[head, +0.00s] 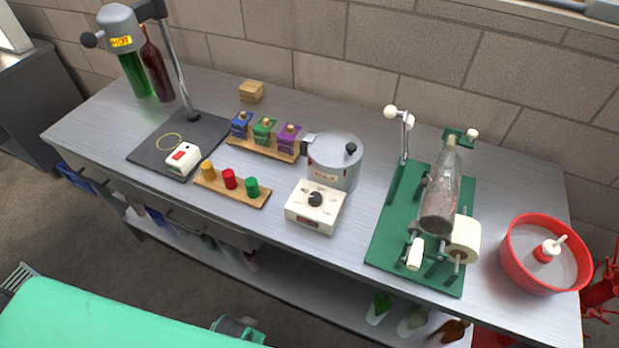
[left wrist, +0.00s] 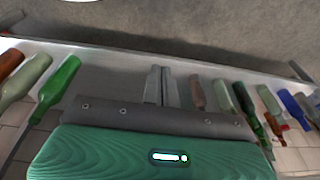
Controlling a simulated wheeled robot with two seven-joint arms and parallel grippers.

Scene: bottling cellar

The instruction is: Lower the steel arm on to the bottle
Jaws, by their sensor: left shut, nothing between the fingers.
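A steel arm (head: 405,135) with a white ball knob (head: 391,112) stands upright at the back left of a green bench machine (head: 392,222). It is raised and apart from the bottle. A clear bottle (head: 441,195) lies tilted along the machine, its neck toward a green bracket (head: 456,136) at the back. My left gripper (left wrist: 160,72) shows in the left wrist view with its two fingers together and nothing between them. In the head view only part of it seems to show at the bottom edge, well away from the machine. My right gripper is not seen.
A white roll (head: 464,238) sits at the machine's front right. A red bowl (head: 528,283) stands to the right. A steel pot (head: 335,160) and a white control box (head: 316,207) stand left of the machine. Bottles (head: 378,307) lie on the shelf below the bench.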

